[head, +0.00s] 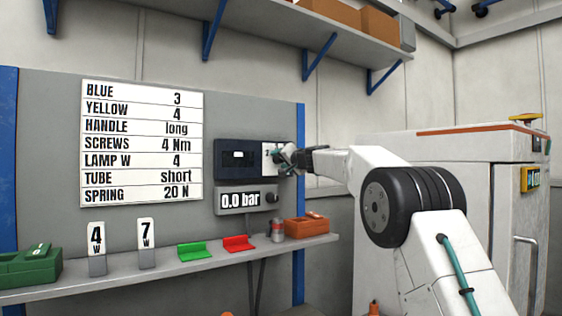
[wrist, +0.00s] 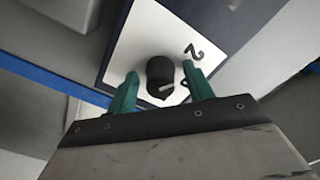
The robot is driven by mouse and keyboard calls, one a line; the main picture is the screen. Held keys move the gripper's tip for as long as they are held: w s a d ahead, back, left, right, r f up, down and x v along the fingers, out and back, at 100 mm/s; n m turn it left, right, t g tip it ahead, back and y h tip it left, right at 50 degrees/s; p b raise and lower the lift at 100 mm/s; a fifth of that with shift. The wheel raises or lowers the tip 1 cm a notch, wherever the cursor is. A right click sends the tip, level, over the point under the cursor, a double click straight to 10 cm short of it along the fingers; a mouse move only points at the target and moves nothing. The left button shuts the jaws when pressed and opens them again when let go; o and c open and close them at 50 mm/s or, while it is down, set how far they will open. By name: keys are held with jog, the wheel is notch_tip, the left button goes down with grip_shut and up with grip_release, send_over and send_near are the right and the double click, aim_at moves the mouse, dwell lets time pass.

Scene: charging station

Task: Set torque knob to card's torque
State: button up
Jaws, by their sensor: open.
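In the head view my gripper (head: 283,158) is at the dial plate (head: 267,156) and hides the knob. The card (head: 142,143) on the wall panel lists several rows, among them "SCREWS 4 Nm".
A dark unit (head: 236,158) with a small display is left of the dial plate. Below it is a "0.0 bar" gauge (head: 240,199). A shelf (head: 170,270) holds number cards, green and red holders, a can and an orange bin (head: 307,226). A white cabinet (head: 450,180) stands right.

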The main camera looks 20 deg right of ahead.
jog(key=c, duration=1)
